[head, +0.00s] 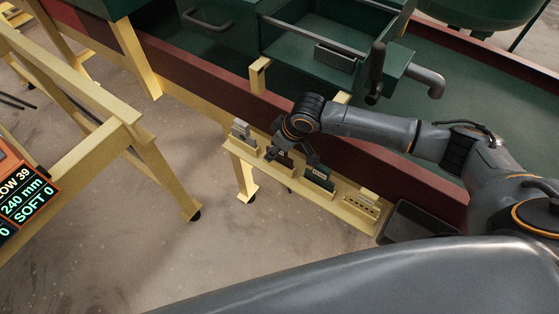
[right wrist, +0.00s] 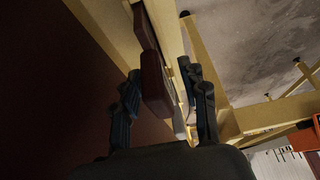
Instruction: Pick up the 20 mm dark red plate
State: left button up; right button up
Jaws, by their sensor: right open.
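A yellow rack (head: 300,186) holds several blocks in a row. My right gripper (head: 278,152) reaches over it from above, at a dark red plate (head: 286,160) mostly hidden by the gripper. In the right wrist view, my right gripper (right wrist: 166,94) is open. A dark red block (right wrist: 155,85) stands between its two fingers, close to the left finger and with a gap to the right one. Another dark red piece (right wrist: 146,28) shows beyond it. No size mark is readable on either. My left gripper is not in view.
On the rack, a grey block (head: 242,131) stands left of my gripper, and a green block (head: 318,178) and a pale yellow block (head: 362,200) stand right. A dark tray (head: 408,222) is at the rack's right end. A dark red beam (head: 215,92) runs behind.

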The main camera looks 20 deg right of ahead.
jog(key=shift+w+a+f, duration=0.1)
jog(key=shift+w+f, duration=0.05)
jog(key=shift+f, duration=0.3)
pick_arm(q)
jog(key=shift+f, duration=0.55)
pick_arm(e)
grip_shut()
jog(key=shift+r, duration=0.1)
